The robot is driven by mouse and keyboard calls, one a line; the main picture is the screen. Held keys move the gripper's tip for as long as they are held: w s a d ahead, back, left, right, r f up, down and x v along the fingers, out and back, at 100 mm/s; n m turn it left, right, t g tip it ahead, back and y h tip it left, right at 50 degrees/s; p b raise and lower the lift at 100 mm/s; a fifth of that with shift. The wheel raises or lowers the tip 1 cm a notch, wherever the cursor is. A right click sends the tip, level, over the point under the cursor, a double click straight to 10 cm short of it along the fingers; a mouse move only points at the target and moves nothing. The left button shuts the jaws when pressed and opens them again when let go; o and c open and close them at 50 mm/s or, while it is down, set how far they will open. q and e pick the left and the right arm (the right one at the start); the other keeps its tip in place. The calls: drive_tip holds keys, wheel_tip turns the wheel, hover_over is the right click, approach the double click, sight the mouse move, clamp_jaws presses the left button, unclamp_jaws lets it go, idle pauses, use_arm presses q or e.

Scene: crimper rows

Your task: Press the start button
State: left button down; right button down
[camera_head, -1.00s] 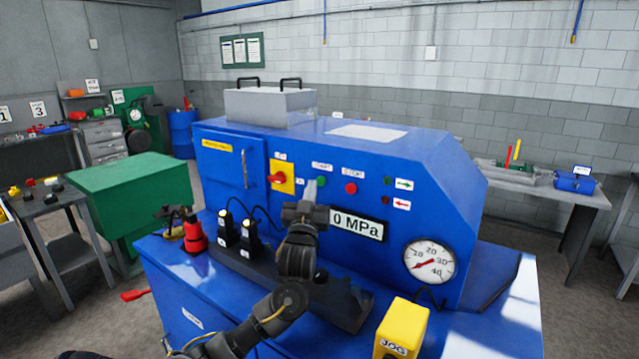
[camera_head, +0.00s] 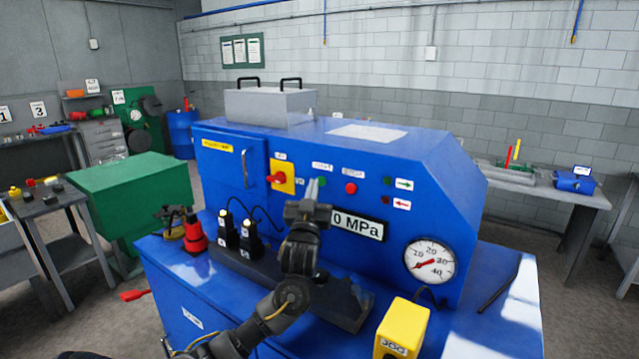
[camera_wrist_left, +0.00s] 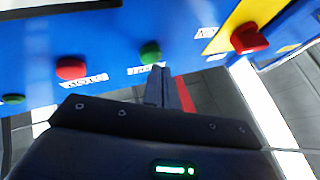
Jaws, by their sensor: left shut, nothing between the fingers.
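The green start button (camera_head: 322,181) sits on the upper front of the blue machine, left of the red stop button (camera_head: 351,188). In the left wrist view the green button (camera_wrist_left: 150,53) is just beyond my fingertips, with the red button (camera_wrist_left: 71,68) to its left. My left gripper (camera_head: 313,187) is shut and empty, its fingertips just left of the green button in the head view. In the left wrist view my left gripper (camera_wrist_left: 160,72) points at the panel close to the green button; I cannot tell whether it touches. My right gripper is not in view.
A red rotary switch (camera_head: 277,178) on a yellow plate is left of the buttons. The pressure display (camera_head: 358,224) reads 0 MPa. A round gauge (camera_head: 429,262) and yellow JOG box (camera_head: 402,328) are at the right. Two black units (camera_head: 249,238) stand on the ledge.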

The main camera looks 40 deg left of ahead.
use_arm(q)
drive_tip(key=shift+w, duration=0.5)
idle(0.4)
drive_tip(key=shift+s, duration=0.1)
drive_tip(key=shift+s+d, duration=0.1)
drive_tip(key=shift+s, duration=0.7)
drive_tip(key=shift+s+d+p, duration=0.15)
drive_tip(key=shift+s+p, duration=0.45)
drive_tip(key=shift+s, duration=0.65)
drive_tip(key=shift+s+d+p, duration=0.1)
drive_tip(key=shift+s+p, duration=0.5)
drive_tip(key=shift+s, duration=0.65)
drive_tip(key=shift+w+f, duration=0.1)
